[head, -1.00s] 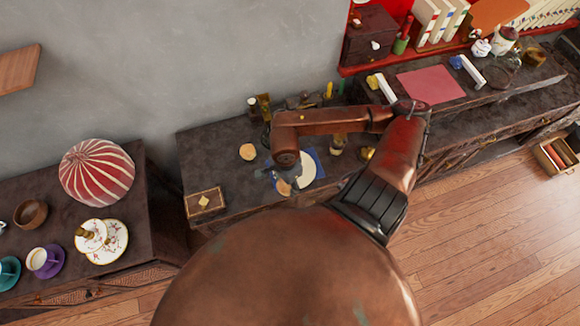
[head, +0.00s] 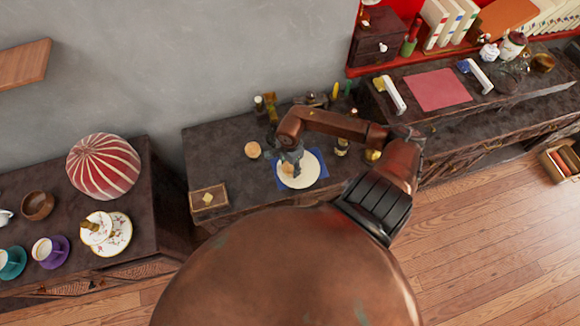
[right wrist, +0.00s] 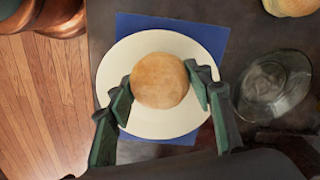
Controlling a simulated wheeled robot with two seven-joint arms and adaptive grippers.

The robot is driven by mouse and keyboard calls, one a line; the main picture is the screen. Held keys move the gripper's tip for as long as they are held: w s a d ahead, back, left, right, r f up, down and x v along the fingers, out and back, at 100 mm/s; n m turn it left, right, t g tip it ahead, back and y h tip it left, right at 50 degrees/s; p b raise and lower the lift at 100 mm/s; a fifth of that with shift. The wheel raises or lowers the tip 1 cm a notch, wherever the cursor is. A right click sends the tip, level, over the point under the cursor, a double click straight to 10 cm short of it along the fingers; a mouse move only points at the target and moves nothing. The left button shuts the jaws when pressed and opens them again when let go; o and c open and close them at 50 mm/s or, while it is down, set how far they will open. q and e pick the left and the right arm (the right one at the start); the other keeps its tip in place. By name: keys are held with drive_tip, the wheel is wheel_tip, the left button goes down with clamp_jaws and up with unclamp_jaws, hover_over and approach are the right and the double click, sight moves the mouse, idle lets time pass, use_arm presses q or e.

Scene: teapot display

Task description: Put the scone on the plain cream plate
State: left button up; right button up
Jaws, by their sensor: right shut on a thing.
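The scone (right wrist: 160,80) is a round, pale golden-brown bake between the fingers of my right gripper (right wrist: 160,88). It also shows in the head view (head: 288,169), partly covered by my right gripper (head: 291,160). The right gripper is shut on the scone. The plain cream plate (right wrist: 113,68) lies directly beneath, on a blue mat, and it shows in the head view too (head: 311,174). The scone is over the plate's middle to left part; I cannot tell whether it touches. My left gripper is not in view.
The blue mat (right wrist: 218,35) lies under the plate. Another round bake (head: 253,150) sits on the dark counter left of it. A glass dish (right wrist: 273,85) stands right of the plate in the wrist view. A small box (head: 208,198) is near the counter's front left.

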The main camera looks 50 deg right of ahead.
drive_tip(key=shift+f, duration=0.4)
drive_tip(key=shift+f, duration=0.2)
drive_tip(key=o, duration=1.2)
drive_tip(key=shift+c, duration=0.2)
drive_tip(key=shift+r, duration=0.15)
wheel_tip(320, 180, up, 12)
drive_tip(key=shift+r, duration=0.1)
